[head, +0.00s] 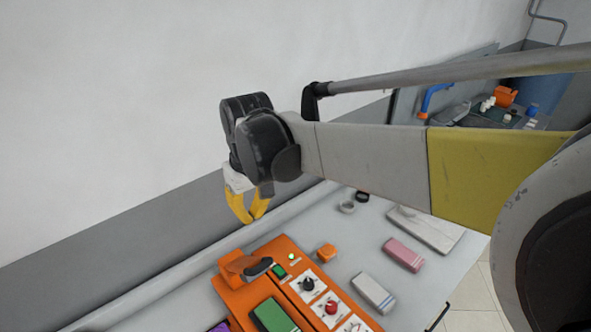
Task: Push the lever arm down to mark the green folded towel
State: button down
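An orange marking machine (242,296) stands on the light grey table. Its lever arm (238,263) is an orange piece with a dark grip (258,267) at its right end. The green folded towel (275,315) lies on the machine below the lever, partly cut off by the bottom edge of the picture. My gripper (247,221) has yellow fingers pointing down, with their tips together and nothing visible between them. It hangs above and beyond the lever in the picture, apart from it.
The machine's panel has a lit green lamp (291,256), a black knob (308,284) and a red knob (331,307). A wall stands behind the table.

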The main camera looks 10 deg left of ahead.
jog(key=shift+f, duration=0.1)
jog(key=f, duration=0.6)
jog(key=a+f, duration=0.1)
jog(key=f, duration=0.2)
jog(key=shift+w+f, duration=0.25)
jog(key=shift+w, duration=0.15)
jog(key=f, duration=0.1)
jog(key=s+d+f, duration=0.1)
jog(key=d+f+p, duration=0.1)
jog(key=shift+s+f, duration=0.25)
jog(key=shift+s, duration=0.05)
jog(key=shift+a, duration=0.1)
